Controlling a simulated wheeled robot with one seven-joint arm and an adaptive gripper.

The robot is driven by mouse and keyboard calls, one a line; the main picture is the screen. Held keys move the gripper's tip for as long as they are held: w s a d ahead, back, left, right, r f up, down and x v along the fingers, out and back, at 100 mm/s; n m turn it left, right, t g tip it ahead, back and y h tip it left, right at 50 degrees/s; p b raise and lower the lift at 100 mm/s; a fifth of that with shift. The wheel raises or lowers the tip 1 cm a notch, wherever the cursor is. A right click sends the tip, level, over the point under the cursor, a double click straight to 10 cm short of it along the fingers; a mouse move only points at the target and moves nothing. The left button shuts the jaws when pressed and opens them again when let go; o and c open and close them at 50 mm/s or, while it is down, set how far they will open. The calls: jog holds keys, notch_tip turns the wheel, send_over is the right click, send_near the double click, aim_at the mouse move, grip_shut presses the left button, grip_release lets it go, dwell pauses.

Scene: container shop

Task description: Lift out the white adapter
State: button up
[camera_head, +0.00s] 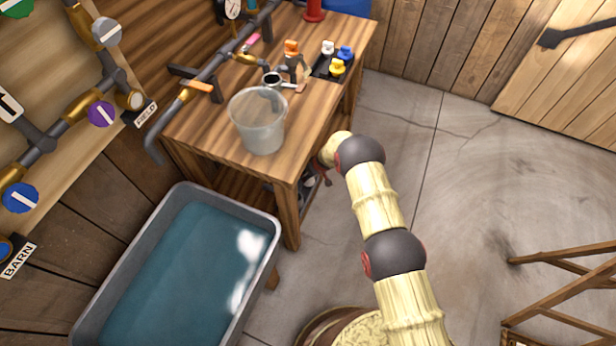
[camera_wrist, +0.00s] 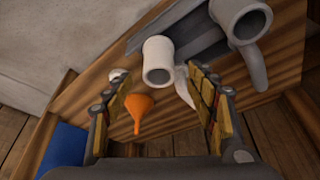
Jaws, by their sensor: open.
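In the head view a small white piece (camera_head: 328,47), which looks like the white adapter, stands in a dark tray (camera_head: 320,71) on the workbench, beside a blue piece (camera_head: 345,53) and a yellow piece (camera_head: 337,67). My gripper is low beside the bench's right side, with its fingers mostly hidden there. In the wrist view my gripper (camera_wrist: 160,105) is open and empty. Ahead of it a white hollow cylinder (camera_wrist: 158,60) lies on a wooden shelf, with a grey elbow pipe (camera_wrist: 241,22) to its right. I cannot tell whether this cylinder is the adapter.
An orange funnel (camera_wrist: 138,112) lies between the finger lines in the wrist view. A clear bucket (camera_head: 259,122) stands on the bench (camera_head: 215,132). A water-filled trough (camera_head: 265,262) stands at front left. The floor at right is open, with a wooden stand (camera_head: 562,256).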

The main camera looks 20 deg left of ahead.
jog(key=b+x, duration=0.3)
jog(key=x, duration=0.3)
jog(key=shift+w+f+b, duration=0.15)
jog(key=shift+f+b, duration=0.25)
jog(key=shift+a, duration=0.1)
jog(key=c, duration=1.2)
jog(key=shift+r, duration=0.1)
jog(key=shift+c, duration=0.2)
jog(key=shift+r, duration=0.15)
